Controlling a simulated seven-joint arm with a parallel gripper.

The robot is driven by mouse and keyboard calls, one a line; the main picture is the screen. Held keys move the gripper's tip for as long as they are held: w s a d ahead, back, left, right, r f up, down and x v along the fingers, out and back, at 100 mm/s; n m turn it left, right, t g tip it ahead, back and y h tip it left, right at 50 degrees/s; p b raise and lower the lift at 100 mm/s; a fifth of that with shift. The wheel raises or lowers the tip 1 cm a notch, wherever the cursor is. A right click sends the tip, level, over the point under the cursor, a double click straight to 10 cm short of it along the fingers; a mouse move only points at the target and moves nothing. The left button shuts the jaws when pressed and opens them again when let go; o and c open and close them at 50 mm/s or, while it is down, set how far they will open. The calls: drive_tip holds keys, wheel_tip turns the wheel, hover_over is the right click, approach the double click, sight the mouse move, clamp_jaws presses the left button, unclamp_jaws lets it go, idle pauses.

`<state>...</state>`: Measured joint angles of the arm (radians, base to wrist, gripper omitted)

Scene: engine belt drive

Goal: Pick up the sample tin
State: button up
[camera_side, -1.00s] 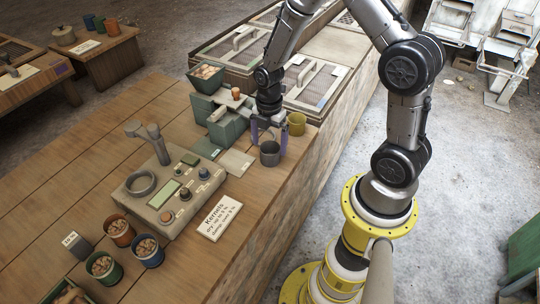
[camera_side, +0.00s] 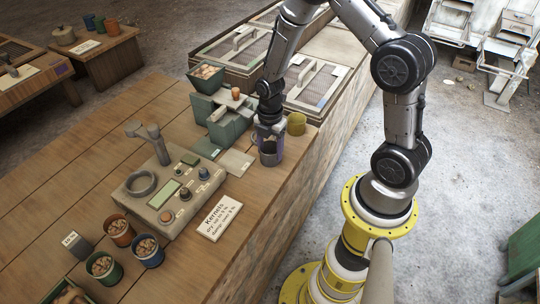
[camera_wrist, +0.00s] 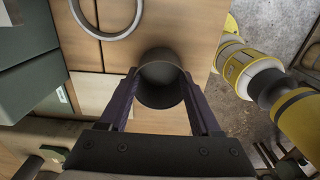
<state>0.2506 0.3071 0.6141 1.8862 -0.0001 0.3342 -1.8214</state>
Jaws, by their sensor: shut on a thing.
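The sample tin is a small dark grey open-topped cup (camera_side: 269,157), standing on the wooden bench near its right edge. In the wrist view the tin (camera_wrist: 161,82) sits between my two purple fingers. My gripper (camera_side: 269,141) points down over the tin, with a finger on each side of it. The fingers are shut on the tin near its rim. The tin looks empty inside, though its inside is dark. No gap between its base and the bench can be made out.
A yellow cup (camera_side: 297,123) stands close behind the tin to the right. A green-grey device (camera_side: 226,124) and a light plate (camera_side: 235,162) are to the left. A tester box (camera_side: 171,192) with knobs and a ring lies nearer the front. The bench edge is close on the right.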

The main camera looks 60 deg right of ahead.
drive_tip(key=shift+r, duration=0.15)
drive_tip(key=shift+c, duration=0.2)
drive_tip(key=shift+r, duration=0.2)
wheel_tip(320, 180, up, 2)
drive_tip(key=shift+r, duration=0.15)
drive_tip(key=s+a+r, duration=0.3)
drive_tip(key=s+r, duration=0.7)
drive_tip(key=s, duration=0.3)
drive_tip(key=w+d+r, duration=0.1)
drive_tip(key=w+d, duration=0.2)
drive_tip(key=w, duration=0.4)
drive_tip(key=w+d+r, duration=0.1)
drive_tip(key=w+d, duration=0.1)
drive_tip(key=w, duration=0.5)
drive_tip(key=shift+w+d+f, duration=0.9)
drive_tip(key=shift+w+f, duration=0.05)
drive_tip(key=shift+f, duration=1.05)
drive_tip(key=shift+w+d+f, duration=0.95)
drive_tip(key=shift+w+f, duration=0.05)
drive_tip(key=shift+f, duration=1.05)
drive_tip(key=shift+w+d+f, duration=0.9)
drive_tip(key=shift+w+f, duration=0.05)
drive_tip(key=shift+f, duration=1.05)
